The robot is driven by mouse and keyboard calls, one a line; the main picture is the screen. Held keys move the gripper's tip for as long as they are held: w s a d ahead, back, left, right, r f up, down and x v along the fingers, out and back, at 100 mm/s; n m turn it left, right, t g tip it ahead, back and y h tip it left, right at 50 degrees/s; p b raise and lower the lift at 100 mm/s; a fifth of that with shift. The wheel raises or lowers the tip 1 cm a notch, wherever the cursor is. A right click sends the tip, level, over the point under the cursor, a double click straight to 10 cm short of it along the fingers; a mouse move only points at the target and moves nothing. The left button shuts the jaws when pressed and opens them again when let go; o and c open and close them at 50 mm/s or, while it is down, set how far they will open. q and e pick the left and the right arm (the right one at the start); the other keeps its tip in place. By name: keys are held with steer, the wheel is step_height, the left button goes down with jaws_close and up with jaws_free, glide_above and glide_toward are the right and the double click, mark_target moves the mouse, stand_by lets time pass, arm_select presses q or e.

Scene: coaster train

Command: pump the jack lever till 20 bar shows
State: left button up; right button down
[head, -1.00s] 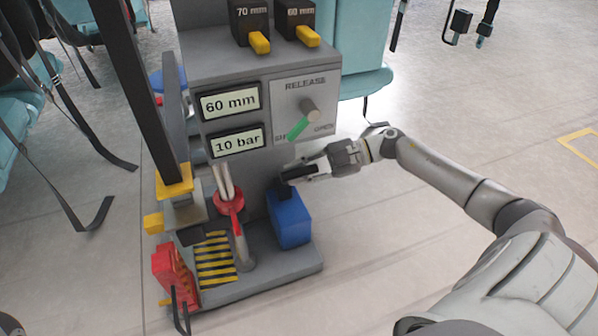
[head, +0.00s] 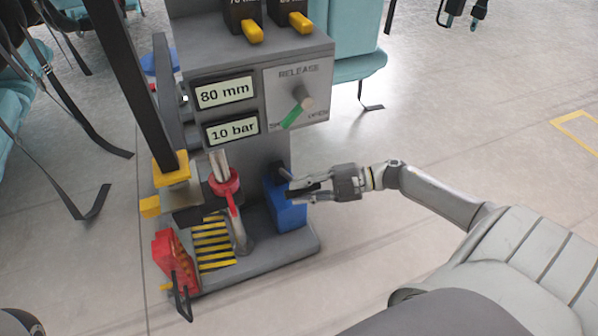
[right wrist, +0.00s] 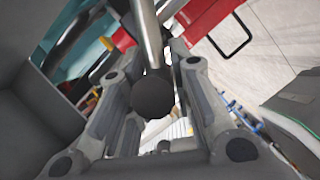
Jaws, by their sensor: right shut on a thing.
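The jack stand (head: 250,150) is a grey machine with two displays. The upper display (head: 223,91) reads 80 mm and the pressure display (head: 231,128) reads 10 bar. My right gripper (head: 292,186) is at the blue block (head: 290,215) on the stand's base, shut on the jack lever. In the right wrist view, the lever (right wrist: 153,92) is a silver rod with a black end between the fingers. In the head view the fingers mostly hide it.
A release knob (head: 303,97) with a green pointer sits above the gripper. A red collar (head: 224,184) surrounds a metal column on the left, with a red block (head: 172,255) and striped plate (head: 213,243) below. Floor to the right is clear.

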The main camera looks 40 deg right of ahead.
steer(key=shift+s+a+f, duration=0.1)
steer(key=shift+s+f, duration=0.3)
steer(key=shift+f, duration=0.3)
steer(key=shift+s+a+f, duration=0.1)
steer(key=shift+s+f, duration=0.25)
steer(key=shift+f, duration=0.35)
steer(key=c, duration=1.3)
jaws_free()
steer(key=shift+w+r, duration=0.1)
steer(key=v, duration=1.2)
steer(key=shift+d, duration=0.1)
